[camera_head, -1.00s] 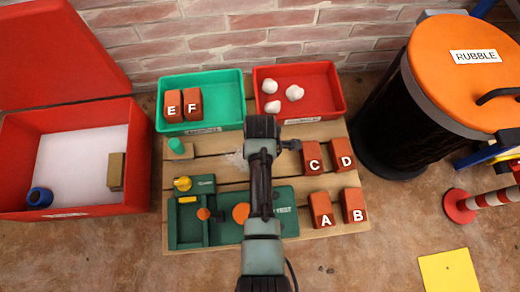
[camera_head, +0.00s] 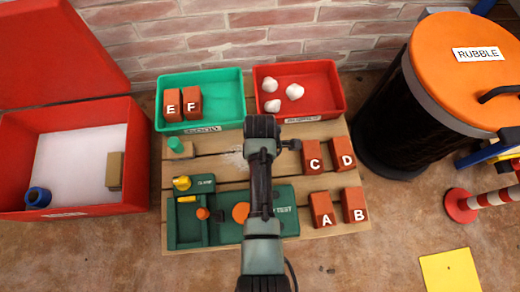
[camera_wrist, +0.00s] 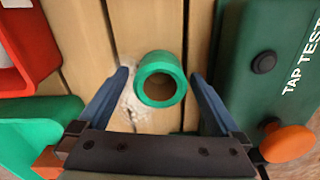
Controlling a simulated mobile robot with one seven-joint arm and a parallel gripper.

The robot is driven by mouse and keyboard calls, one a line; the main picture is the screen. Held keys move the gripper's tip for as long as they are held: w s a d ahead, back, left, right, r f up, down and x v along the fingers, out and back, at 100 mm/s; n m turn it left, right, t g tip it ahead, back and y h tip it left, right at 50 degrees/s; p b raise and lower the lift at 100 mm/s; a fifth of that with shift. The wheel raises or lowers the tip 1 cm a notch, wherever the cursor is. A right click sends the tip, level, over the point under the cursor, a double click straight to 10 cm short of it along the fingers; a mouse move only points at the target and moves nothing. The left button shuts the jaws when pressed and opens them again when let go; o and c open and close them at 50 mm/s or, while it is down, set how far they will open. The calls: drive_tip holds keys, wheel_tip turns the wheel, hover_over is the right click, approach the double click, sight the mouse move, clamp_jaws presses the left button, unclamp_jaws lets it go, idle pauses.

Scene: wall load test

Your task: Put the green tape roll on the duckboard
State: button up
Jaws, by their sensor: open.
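The green tape roll (camera_wrist: 161,79) is a short ring with an open hole. In the wrist view it stands on the planks of the duckboard (camera_wrist: 85,60), between the fingers of my gripper (camera_wrist: 159,76). The fingers are open, with gaps on both sides of the roll. In the head view my arm hides the roll. The duckboard also shows there, as wooden slats (camera_head: 215,168) in the middle of the floor.
A green tray (camera_head: 228,98) with bricks E and F and a red tray (camera_head: 325,88) with white lumps stand at the back. Bricks A, B, C and D (camera_head: 342,153) are at the right. The green tap test case (camera_head: 285,222) lies in front.

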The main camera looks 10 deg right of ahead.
wheel_tip(320, 180, up, 12)
drive_tip(key=p, duration=0.8)
drive_tip(key=shift+f, duration=0.15)
drive_tip(key=w+r+m+t, duration=0.3)
drive_tip(key=w+r+t, duration=0.2)
drive_tip(key=w+r, duration=0.55)
drive_tip(key=w+r+m+t, duration=0.3)
drive_tip(key=w+r+t, duration=0.3)
drive_tip(key=r, duration=0.8)
wheel_tip(320, 180, up, 16)
drive_tip(key=w+m+t, duration=0.3)
drive_tip(key=t, duration=0.1)
drive_tip(key=s+a+r+m+t, duration=0.1)
drive_tip(key=s+r+m+t, duration=0.15)
drive_tip(key=r, duration=0.55)
drive_tip(key=s+a+r+m+t, duration=0.1)
drive_tip(key=s+r+t, duration=0.15)
drive_tip(key=r, duration=0.55)
drive_tip(key=s+a+r+m+t, duration=0.1)
drive_tip(key=s+r+m+t, duration=0.2)
drive_tip(key=s+r+t, duration=0.4)
drive_tip(key=s+r, duration=0.7)
drive_tip(key=r, duration=0.4)
drive_tip(key=shift+m, duration=0.35)
drive_tip(key=shift+s, duration=0.1)
